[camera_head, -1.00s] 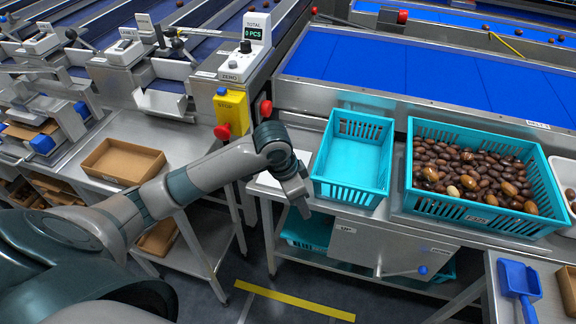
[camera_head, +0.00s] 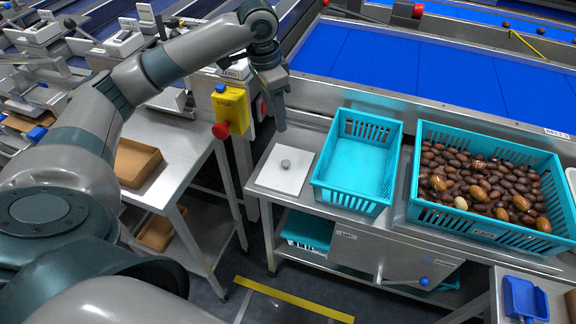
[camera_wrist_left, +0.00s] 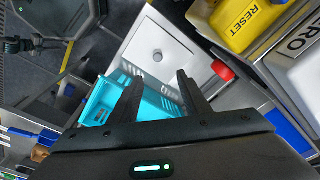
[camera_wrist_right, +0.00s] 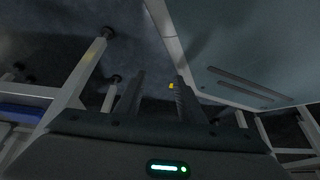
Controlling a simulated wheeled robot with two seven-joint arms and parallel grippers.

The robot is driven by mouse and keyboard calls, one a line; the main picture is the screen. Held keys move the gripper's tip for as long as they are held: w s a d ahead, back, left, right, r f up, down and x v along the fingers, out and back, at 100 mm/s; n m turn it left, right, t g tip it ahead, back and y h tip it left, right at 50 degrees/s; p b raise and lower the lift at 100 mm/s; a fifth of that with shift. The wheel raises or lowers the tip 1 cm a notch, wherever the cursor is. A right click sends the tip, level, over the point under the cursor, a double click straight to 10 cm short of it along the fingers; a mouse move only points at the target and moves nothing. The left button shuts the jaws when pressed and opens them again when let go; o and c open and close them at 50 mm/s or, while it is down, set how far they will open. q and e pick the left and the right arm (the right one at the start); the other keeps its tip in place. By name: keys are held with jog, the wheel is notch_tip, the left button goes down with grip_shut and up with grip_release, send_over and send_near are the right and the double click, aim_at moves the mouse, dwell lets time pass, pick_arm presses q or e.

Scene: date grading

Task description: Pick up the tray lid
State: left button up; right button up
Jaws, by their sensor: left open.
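The tray lid (camera_head: 279,176) is a flat white square with a small round grey knob. It lies on the steel bench left of the empty teal crate. It also shows in the left wrist view (camera_wrist_left: 176,65), beyond my fingertips. My left gripper (camera_head: 277,112) is raised above the bench, up and behind the lid, apart from it. In the left wrist view its two fingers (camera_wrist_left: 158,85) are spread with nothing between them. My right gripper is outside the head view. In the right wrist view its fingers (camera_wrist_right: 157,82) are apart and empty, over dark floor and metal legs.
The empty teal crate (camera_head: 318,190) stands right beside the lid. A teal crate of dates (camera_head: 480,232) is farther right. A yellow stop box (camera_head: 231,108) with a red button (camera_head: 221,130) is left of my left gripper. A blue belt (camera_head: 400,70) runs behind.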

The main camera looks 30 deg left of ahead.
pick_arm(q)
jog(key=p, duration=0.2)
send_over(286, 166)
jog(key=a, duration=0.2)
jog(key=f, duration=1.1)
jog(key=shift+w+d+f, duration=0.15)
jog(key=shift+w+f, duration=0.1)
jog(key=shift+f, duration=0.3)
pick_arm(e)
jog(key=s+d+f+g, duration=0.1)
jog(key=s+d, duration=0.1)
jog(key=s, duration=0.3)
jog(key=shift+s+d+g+h, duration=0.3)
jog(key=shift+s, duration=0.1)
pick_arm(q)
jog(key=shift+f, duration=0.15)
